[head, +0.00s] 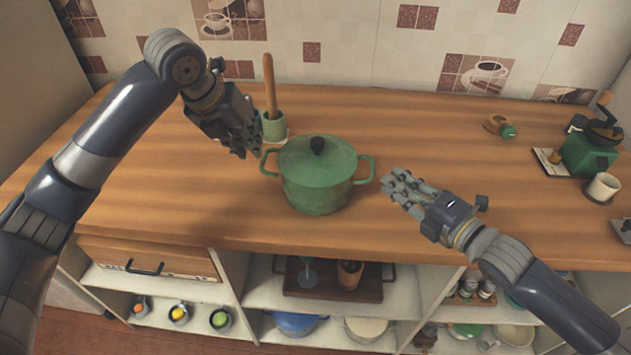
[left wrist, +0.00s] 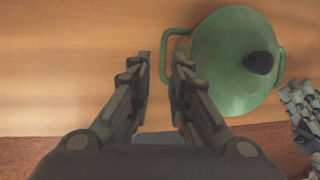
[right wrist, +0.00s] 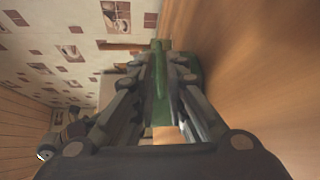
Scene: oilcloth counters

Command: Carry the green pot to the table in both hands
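The green pot (head: 316,185) stands upright on the wooden counter, with its lid on and a black knob on top. It has a loop handle on each side. My left gripper (head: 246,148) is open, just beside the left handle; in the left wrist view the handle (left wrist: 164,68) shows close to the fingertips (left wrist: 161,62). My right gripper (head: 392,184) is open, a short way right of the right handle (head: 366,168). In the right wrist view the pot (right wrist: 157,85) shows partly between and behind the open fingers (right wrist: 157,62).
A green crock (head: 274,127) with a wooden tool stands behind the pot. A green grinder (head: 588,155) and a white cup (head: 603,187) are at the right. The counter (head: 180,215) is clear in front. Open shelves below hold a tray (head: 330,285) and several dishes.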

